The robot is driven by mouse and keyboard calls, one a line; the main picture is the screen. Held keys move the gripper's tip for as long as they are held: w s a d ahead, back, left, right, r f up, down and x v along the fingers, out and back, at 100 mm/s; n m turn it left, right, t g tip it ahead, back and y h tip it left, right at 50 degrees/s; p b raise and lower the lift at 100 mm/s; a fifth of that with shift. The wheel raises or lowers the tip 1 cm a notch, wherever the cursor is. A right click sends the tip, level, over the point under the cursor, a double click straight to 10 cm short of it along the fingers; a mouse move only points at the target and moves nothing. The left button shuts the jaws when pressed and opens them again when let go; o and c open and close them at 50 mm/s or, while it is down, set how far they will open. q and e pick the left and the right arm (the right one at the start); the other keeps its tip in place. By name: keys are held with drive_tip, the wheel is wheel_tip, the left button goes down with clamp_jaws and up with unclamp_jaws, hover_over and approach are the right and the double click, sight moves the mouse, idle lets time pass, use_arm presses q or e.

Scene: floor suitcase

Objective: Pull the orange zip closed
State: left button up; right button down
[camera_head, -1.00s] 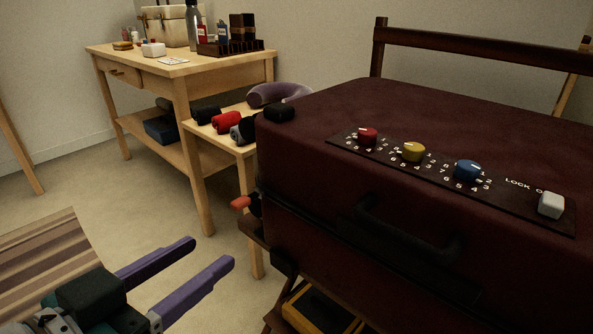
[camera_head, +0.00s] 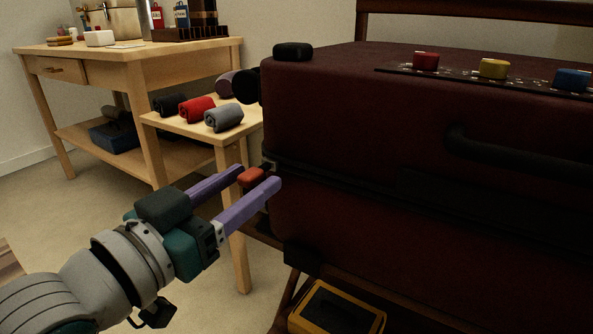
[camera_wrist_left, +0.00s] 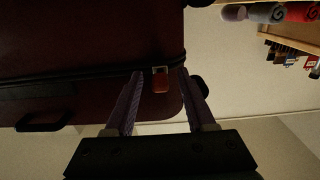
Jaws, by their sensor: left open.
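The orange zip pull (camera_head: 252,177) sits at the left corner of the dark red suitcase (camera_head: 350,120), on the dark zip line. My left gripper (camera_head: 260,176) is open, with its two purple fingers on either side of the pull. In the left wrist view the pull (camera_wrist_left: 160,82) hangs between the open fingers (camera_wrist_left: 158,85), with a gap to each finger. The dark red suitcase (camera_wrist_left: 80,40) fills the upper left there. My right gripper is in no view.
A small wooden table (camera_head: 180,128) with rolled cloths stands left of the suitcase, behind my gripper. A larger wooden desk (camera_head: 150,60) is farther back. A yellow-framed box (camera_head: 340,308) lies below the suitcase. Dials, including a red one (camera_head: 426,61), sit on its top.

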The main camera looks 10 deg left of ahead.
use_arm(q)
drive_tip(key=shift+w+d, duration=0.2)
drive_tip(key=shift+w, duration=0.3)
drive_tip(key=shift+c, duration=0.2)
clamp_jaws()
idle(0.9)
